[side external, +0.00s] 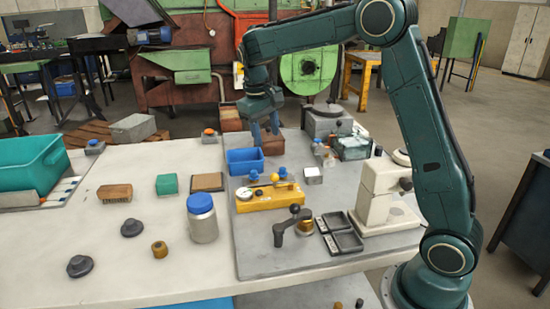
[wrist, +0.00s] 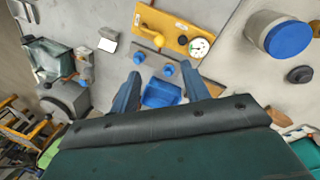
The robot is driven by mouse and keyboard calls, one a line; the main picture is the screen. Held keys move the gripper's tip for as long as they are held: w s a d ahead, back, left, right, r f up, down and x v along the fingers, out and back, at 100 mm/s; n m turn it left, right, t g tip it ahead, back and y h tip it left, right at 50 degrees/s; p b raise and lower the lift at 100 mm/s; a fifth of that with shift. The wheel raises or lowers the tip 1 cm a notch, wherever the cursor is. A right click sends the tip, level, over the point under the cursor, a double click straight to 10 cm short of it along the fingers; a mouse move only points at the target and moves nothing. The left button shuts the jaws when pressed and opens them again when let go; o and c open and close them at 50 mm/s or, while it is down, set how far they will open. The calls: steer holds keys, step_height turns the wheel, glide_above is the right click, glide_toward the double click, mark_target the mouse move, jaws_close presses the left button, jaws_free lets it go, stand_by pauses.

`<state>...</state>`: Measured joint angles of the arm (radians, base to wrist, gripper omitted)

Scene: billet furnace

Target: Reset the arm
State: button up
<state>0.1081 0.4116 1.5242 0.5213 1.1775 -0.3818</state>
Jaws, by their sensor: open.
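My gripper (side external: 264,135) hangs above the far side of the bench, over the grey mat, with its fingers pointing down. In the wrist view my gripper (wrist: 163,92) shows two blue-grey fingers spread apart with nothing held between them. A blue open bin (side external: 245,161) is just in front of the fingers in the side view; the bin (wrist: 162,93) also shows between them in the wrist view. A reddish-brown block (side external: 273,147) lies close beneath the fingers; whether they touch it I cannot tell. My arm reaches in from the right.
A yellow fixture with a dial (side external: 270,197), a blue-lidded jar (side external: 202,219), a crank handle (side external: 292,226) and black trays (side external: 340,238) stand nearer the front. A grey machine block (side external: 327,121) stands right of the gripper. A teal bin (side external: 32,160) is at left.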

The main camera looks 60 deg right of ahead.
steer(key=s+a+r+t, duration=0.1)
steer(key=s+a+r, duration=0.1)
steer(key=s, duration=0.3)
steer(key=s+a+r+n+t, duration=0.1)
steer(key=s+a+r, duration=0.1)
steer(key=s+r, duration=0.15)
steer(key=s+a+r+t, duration=0.1)
steer(key=s+a+r, duration=0.1)
steer(key=s, duration=0.4)
steer(key=s+a+f+t+y, duration=0.1)
steer(key=s+a+f, duration=0.1)
steer(key=s, duration=0.4)
steer(key=s+a+f+n+t+y, duration=0.1)
steer(key=s+a+t, duration=0.1)
steer(key=s, duration=0.5)
steer(key=shift+a+f, duration=0.35)
steer(key=shift+a, duration=0.55)
